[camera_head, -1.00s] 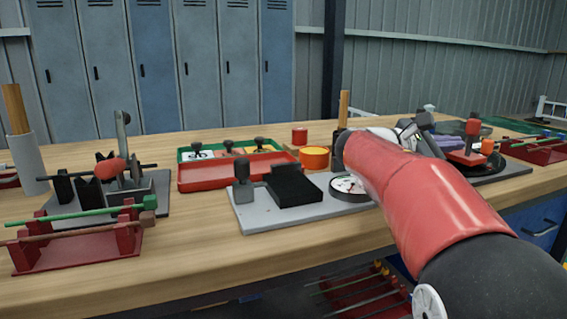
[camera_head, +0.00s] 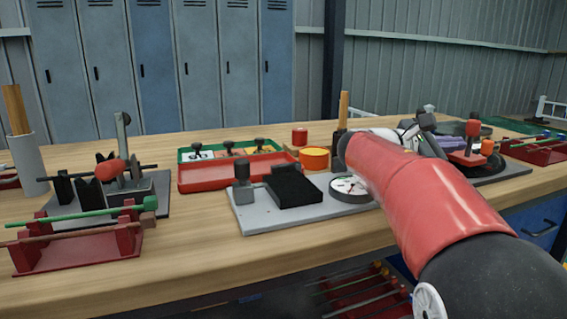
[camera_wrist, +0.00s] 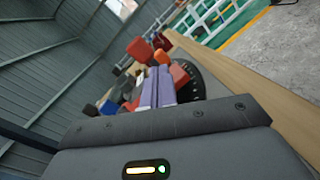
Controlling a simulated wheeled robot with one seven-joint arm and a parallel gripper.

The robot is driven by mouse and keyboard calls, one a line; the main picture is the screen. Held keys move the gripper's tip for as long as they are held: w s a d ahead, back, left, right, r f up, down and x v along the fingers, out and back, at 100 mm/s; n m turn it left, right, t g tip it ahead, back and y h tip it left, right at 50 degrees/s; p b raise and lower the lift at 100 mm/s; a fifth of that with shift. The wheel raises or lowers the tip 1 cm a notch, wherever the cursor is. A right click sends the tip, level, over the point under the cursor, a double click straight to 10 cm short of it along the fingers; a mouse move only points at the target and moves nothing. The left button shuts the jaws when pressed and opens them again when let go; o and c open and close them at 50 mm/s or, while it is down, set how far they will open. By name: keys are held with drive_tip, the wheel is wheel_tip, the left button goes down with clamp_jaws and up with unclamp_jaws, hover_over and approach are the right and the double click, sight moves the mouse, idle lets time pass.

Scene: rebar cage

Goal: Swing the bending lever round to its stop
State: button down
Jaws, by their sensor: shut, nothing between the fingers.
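The bender stands at the right of the bench, with a dark round plate that shows in the wrist view (camera_wrist: 192,82) with pale marks round its rim. The bending lever (camera_head: 466,158) is red with an upright handle, red-topped, on the plate. In the wrist view a red block (camera_wrist: 140,48), probably the handle top, shows beyond my fingers. My gripper (camera_head: 468,145) is beside the lever; its lavender fingers (camera_wrist: 159,72) are together and empty. I cannot tell whether they touch the lever. My red arm hides part of the bender's near side.
A grey plate (camera_head: 247,220) with a black block and a dial gauge (camera_head: 349,187) lies left of my arm. A wooden-handled tool (camera_head: 343,107) stands behind it. A red tray (camera_head: 232,180) and rod racks (camera_head: 80,255) are further left. A red rack (camera_head: 535,152) stands at far right.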

drive_tip(key=shift+w+d, duration=0.1)
drive_tip(key=shift+d, duration=0.35)
drive_tip(key=shift+d, duration=0.1)
